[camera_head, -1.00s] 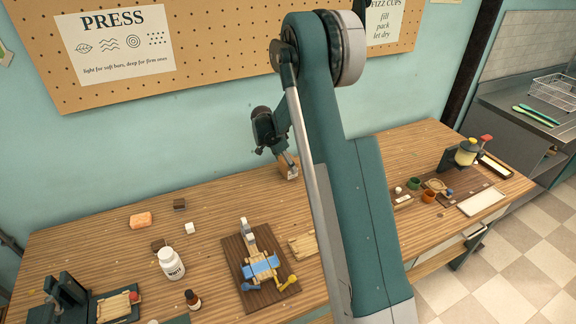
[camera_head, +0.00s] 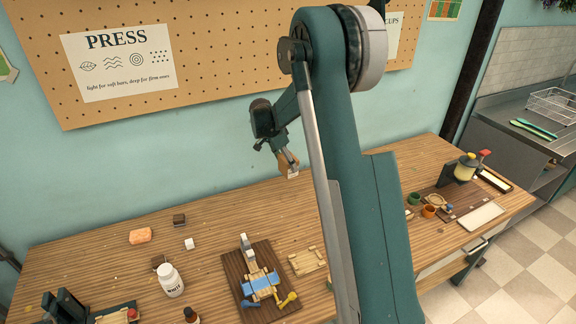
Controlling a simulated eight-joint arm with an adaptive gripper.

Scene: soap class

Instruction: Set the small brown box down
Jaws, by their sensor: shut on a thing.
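My gripper (camera_head: 284,154) is at the picture's upper middle, pointing down and shut on the small brown box (camera_head: 288,167). The box is tan with a pale patch near its lower end, and it looks tilted. It shows against the blue wall, near the table's back edge. It appears to be held above the wooden table (camera_head: 225,205). The fingers are small here and partly cover the box. My arm hides the table to the right of it.
An orange bar (camera_head: 141,236), a dark brown block (camera_head: 179,220), a white cube (camera_head: 189,244) and a white bottle (camera_head: 171,280) stand at left. A dark board (camera_head: 240,275) with tools lies at the front middle. Bare tabletop lies between the block and my arm.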

